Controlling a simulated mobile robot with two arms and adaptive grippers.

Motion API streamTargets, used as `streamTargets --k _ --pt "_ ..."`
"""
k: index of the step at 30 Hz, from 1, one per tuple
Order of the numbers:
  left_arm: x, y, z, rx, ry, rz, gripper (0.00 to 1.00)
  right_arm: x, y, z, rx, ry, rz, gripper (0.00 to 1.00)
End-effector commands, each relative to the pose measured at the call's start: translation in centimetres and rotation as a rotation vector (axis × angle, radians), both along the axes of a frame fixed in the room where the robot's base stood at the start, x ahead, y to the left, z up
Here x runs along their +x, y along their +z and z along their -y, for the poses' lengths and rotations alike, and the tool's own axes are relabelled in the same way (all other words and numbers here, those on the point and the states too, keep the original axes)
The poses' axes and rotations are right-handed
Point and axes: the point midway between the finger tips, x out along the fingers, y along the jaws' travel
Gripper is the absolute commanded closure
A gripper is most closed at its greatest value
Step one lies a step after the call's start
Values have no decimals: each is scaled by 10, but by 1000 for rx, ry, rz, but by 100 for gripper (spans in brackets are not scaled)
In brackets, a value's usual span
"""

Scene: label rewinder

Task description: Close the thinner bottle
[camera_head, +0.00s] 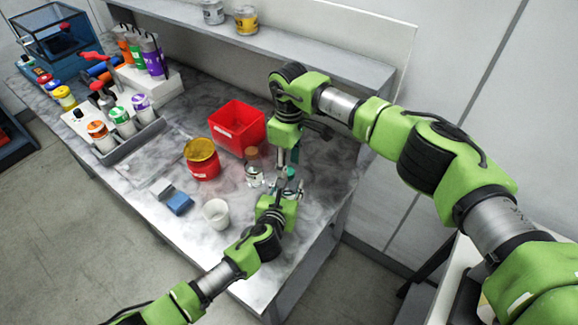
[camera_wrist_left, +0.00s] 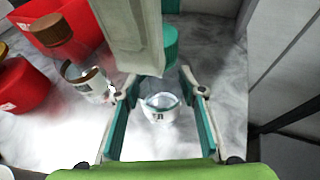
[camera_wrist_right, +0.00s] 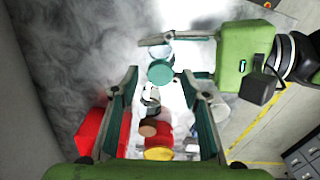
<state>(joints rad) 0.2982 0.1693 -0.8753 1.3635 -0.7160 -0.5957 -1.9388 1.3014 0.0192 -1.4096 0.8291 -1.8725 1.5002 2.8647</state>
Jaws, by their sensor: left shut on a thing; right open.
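A clear bottle with a white label and a teal cap stands at the table's right side, within my left gripper (camera_head: 281,189). In the left wrist view its label (camera_wrist_left: 161,112) lies between the fingers and the teal cap (camera_wrist_left: 172,43) is above. The cap also shows in the right wrist view (camera_wrist_right: 160,72), over the clear body. It appears seated; I cannot tell how tightly. My left gripper is shut on this bottle. My right gripper (camera_wrist_right: 162,82) is open and empty, above and close to the cap. A second clear bottle (camera_head: 254,174) with a brown cap stands just left.
A rack of bottles (camera_head: 137,142) stands further left. The table's right edge is close.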

Motion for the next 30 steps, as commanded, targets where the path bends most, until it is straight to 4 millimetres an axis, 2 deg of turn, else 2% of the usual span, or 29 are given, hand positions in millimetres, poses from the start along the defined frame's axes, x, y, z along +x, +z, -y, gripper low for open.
streamTargets --k 6,19,23,30 --pt "0 0 0 1 1 -1 100 0 29 0 0 2 2 58" --pt "0 0 0 0 1 0 100 0 32 0 0 34 0 61" --pt "0 0 0 0 1 0 100 0 33 0 0 156 0 61" --pt "0 0 0 0 1 0 100 0 36 -2 0 554 1 61"
